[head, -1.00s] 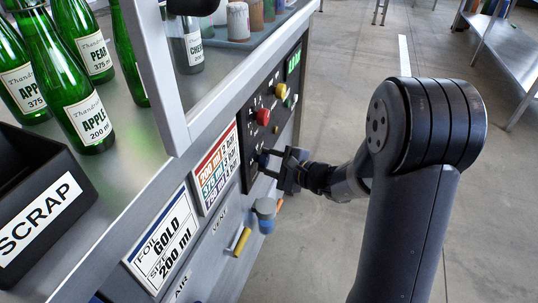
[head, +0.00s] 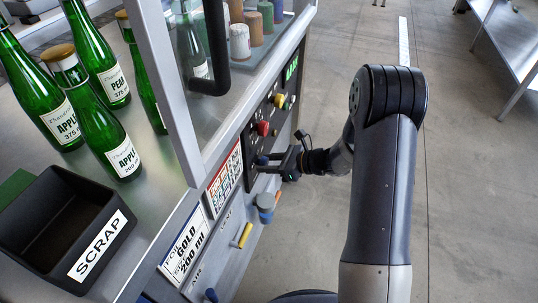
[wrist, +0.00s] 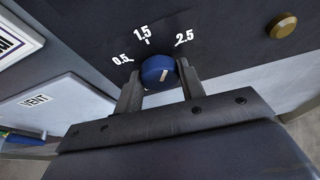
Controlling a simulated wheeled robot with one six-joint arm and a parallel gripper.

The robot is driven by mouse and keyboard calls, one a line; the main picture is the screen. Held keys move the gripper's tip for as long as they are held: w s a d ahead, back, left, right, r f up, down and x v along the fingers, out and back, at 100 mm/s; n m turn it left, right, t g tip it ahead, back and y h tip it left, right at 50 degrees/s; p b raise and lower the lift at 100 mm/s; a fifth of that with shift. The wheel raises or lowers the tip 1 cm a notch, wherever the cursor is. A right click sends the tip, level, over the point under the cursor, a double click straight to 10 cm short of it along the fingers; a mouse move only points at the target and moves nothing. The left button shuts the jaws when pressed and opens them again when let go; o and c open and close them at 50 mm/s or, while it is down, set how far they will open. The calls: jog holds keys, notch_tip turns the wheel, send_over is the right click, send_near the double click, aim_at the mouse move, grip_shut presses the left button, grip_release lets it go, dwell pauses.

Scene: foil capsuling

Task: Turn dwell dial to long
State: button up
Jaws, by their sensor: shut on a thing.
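The blue dwell dial (wrist: 158,72) is on the dark control panel, with printed marks 0.5, 1.5 and 2.5 around it in the wrist view. Its short white pointer line is tilted up and right, roughly toward the 2.5 side; its exact setting is hard to tell. My gripper (wrist: 160,82) is shut on the dial, one finger on each side. In the head view my gripper (head: 264,163) reaches the panel from the right, and the dial (head: 262,160) shows only as a small blue spot between the fingers.
A brass-coloured knob (wrist: 283,25) sits to the right of the dial. A red button (head: 263,128) and a yellow one (head: 280,100) are higher on the panel. A grey-blue cylindrical part (head: 265,203) and a yellow handle (head: 244,235) stick out below.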

jog(key=m+g+y+p, duration=0.1)
jog(key=m+g+p, duration=0.1)
jog(key=m+p, duration=0.1)
jog(key=shift+w+p, duration=0.1)
jog(key=shift+p, duration=0.2)
jog(key=shift+m, duration=0.4)
jog(key=o, duration=1)
jog(key=v, duration=1)
jog(key=shift+w+d+p, duration=0.1)
jog(key=shift+d+p, duration=0.2)
jog(key=shift+d, duration=0.15)
